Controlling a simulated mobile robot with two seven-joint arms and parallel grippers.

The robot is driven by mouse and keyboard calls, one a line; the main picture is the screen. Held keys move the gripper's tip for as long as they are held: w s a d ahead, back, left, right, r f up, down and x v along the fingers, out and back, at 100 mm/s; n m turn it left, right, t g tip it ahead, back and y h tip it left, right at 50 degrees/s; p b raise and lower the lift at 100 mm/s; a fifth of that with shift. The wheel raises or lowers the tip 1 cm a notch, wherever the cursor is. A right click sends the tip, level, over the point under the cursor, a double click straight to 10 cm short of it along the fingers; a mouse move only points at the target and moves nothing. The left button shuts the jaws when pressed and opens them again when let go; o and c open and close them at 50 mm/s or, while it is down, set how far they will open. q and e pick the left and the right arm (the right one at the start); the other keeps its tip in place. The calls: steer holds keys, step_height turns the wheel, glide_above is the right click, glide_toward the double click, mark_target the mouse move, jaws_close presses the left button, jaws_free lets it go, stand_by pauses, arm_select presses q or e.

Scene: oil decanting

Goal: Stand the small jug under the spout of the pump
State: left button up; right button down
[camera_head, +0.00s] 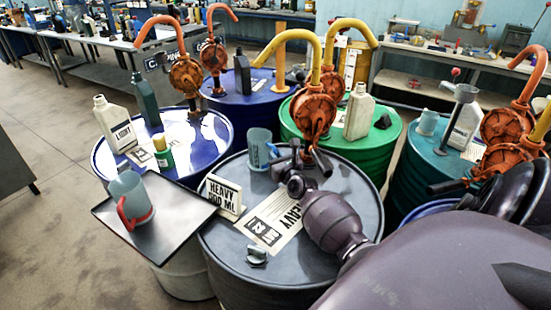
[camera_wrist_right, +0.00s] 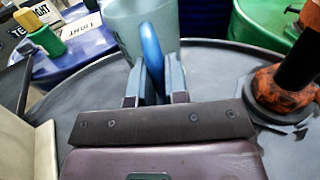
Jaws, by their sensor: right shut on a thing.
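The small jug (camera_head: 258,147) is a translucent blue-grey jug with a blue handle. It is upright over the far part of the dark drum's top (camera_head: 350,190); I cannot tell whether its base touches. My right gripper (camera_head: 277,156) is shut on its blue handle, which shows between the fingers (camera_wrist_right: 155,88) in the right wrist view; the jug's body (camera_wrist_right: 187,30) is beyond them. The pump (camera_head: 314,112) is orange with a yellow spout (camera_head: 288,37), whose open end is above the jug, roughly in line in the head view. My left gripper is out of view.
A jug with a red handle (camera_head: 130,193) stands on a black tray (camera_head: 185,237) at the left. A "HEAVY 500 ML" sign (camera_head: 224,194) and a dark cap (camera_head: 256,253) are on the drum. Other drums with bottles and pumps crowd around.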

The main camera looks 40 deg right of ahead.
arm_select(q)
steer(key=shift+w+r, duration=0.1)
arm_select(e)
steer(key=c, duration=1.6)
jaws_free()
steer(key=shift+f, duration=0.1)
steer(key=o, duration=0.5)
steer(key=shift+c, duration=0.2)
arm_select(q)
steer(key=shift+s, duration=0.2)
arm_select(e)
steer(key=shift+r, duration=0.2)
steer(key=p+v, duration=0.2)
steer(key=v, duration=0.9)
steer(key=shift+p, duration=0.35)
steer(key=shift+s+a, duration=0.2)
steer(key=shift+s, duration=0.3)
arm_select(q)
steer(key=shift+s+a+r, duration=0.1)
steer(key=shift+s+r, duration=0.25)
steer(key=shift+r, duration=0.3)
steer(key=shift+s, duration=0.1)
arm_select(e)
steer(key=shift+s+f, duration=0.1)
